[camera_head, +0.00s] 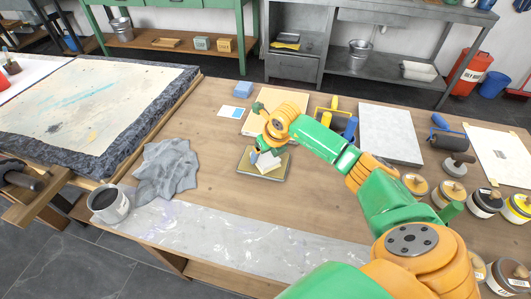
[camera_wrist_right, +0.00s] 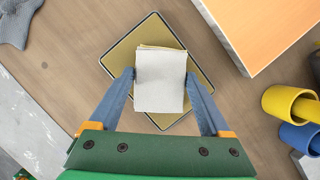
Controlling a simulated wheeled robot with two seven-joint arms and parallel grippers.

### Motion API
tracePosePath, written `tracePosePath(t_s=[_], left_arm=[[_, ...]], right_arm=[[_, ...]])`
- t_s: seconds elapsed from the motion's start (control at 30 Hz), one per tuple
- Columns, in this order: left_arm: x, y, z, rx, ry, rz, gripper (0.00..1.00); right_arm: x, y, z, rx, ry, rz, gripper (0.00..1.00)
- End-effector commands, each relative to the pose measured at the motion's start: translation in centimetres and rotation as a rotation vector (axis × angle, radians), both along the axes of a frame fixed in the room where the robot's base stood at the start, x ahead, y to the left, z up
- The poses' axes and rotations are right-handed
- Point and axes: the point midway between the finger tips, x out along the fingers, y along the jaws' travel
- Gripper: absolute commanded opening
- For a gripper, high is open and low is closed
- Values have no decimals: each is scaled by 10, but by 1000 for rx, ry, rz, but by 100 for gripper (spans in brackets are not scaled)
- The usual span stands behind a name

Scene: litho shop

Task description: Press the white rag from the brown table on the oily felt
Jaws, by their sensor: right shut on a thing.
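The oily felt (camera_wrist_right: 150,32) is a yellowish square pad in a shallow dark-rimmed tray, which lies on the brown table (camera_head: 215,160). The tray also shows in the head view (camera_head: 264,178). My right gripper (camera_wrist_right: 160,78) is over it, shut on the white rag (camera_wrist_right: 160,88), a folded pale cloth between its two blue fingers. The rag covers the middle of the felt in the wrist view and also shows in the head view (camera_head: 269,164). I cannot tell whether it touches the felt. My left gripper is not in view.
A crumpled grey cloth (camera_head: 166,170) and a grey can (camera_head: 110,204) lie left of the tray. An orange-topped board (camera_head: 287,103) is behind it. Yellow and blue rollers (camera_head: 350,128) and several ink cans (camera_head: 485,203) stand to the right.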

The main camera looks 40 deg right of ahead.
Motion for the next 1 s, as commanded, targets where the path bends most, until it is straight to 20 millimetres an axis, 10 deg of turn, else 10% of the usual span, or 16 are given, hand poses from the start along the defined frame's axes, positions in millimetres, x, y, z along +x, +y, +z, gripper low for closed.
tracePosePath(t_s=[0.37, 1.0], left_arm=[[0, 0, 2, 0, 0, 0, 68], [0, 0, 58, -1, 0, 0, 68]], right_arm=[[-1, 0, 1, 0, 3, 1, 37], [0, 0, 71, 0, 0, 1, 37]])
